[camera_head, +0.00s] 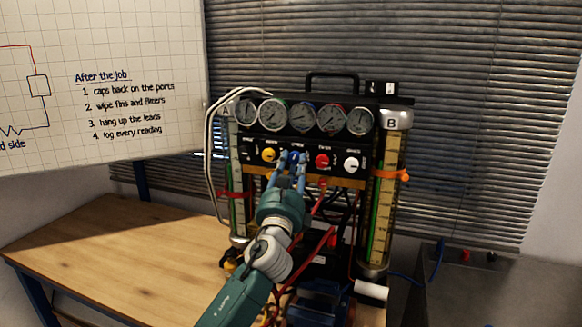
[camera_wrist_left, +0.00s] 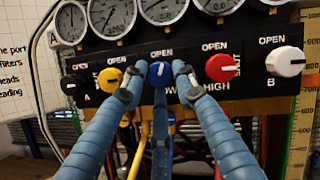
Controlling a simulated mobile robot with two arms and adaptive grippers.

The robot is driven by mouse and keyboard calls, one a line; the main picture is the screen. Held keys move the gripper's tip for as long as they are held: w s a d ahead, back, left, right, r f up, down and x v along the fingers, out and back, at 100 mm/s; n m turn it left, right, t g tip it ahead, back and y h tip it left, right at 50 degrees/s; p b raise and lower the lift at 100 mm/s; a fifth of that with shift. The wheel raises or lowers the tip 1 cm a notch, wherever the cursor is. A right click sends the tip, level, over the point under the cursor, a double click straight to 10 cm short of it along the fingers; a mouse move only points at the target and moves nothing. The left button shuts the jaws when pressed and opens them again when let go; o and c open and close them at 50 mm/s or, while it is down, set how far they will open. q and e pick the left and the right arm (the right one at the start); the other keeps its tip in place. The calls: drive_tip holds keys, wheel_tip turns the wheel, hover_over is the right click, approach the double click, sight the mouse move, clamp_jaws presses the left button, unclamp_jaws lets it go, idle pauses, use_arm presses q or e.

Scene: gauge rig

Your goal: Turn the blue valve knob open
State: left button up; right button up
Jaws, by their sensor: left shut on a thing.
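The blue valve knob (camera_wrist_left: 160,73) is in the middle of a row of knobs on a black panel, under an "OPEN" label. A pale mark shows on its face, too small to read exactly. In the head view the knob (camera_head: 296,157) is mostly hidden by my fingers. My left gripper (camera_head: 292,160) reaches up to the panel from below. In the left wrist view its two blue fingers (camera_wrist_left: 159,76) stand on either side of the blue knob, shut on it. My right gripper is not in view.
A yellow knob (camera_wrist_left: 110,80) is close on the left and a red knob (camera_wrist_left: 222,68) on the right. A white knob (camera_wrist_left: 290,62) is farther right. Several round gauges (camera_head: 302,116) sit above. Hoses hang below. The wooden table (camera_head: 120,255) is clear at left.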

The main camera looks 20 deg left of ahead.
use_arm(q)
drive_tip(key=shift+d+r+n+g+y+p, duration=0.15)
drive_tip(key=shift+n+g+y, duration=0.2)
drive_tip(key=shift+n, duration=0.7)
drive_tip(key=shift+n+g+y+p, duration=0.1)
drive_tip(key=shift+n+y, duration=0.35)
drive_tip(key=shift+n, duration=0.55)
drive_tip(key=shift+d+r+n+g+y+p, duration=0.15)
drive_tip(key=shift+n+g+y, duration=0.2)
drive_tip(key=shift+n, duration=0.7)
drive_tip(key=o, duration=1.1)
drive_tip(key=shift+f, duration=0.1)
drive_tip(key=v, duration=1.2)
drive_tip(key=shift+f, duration=0.1)
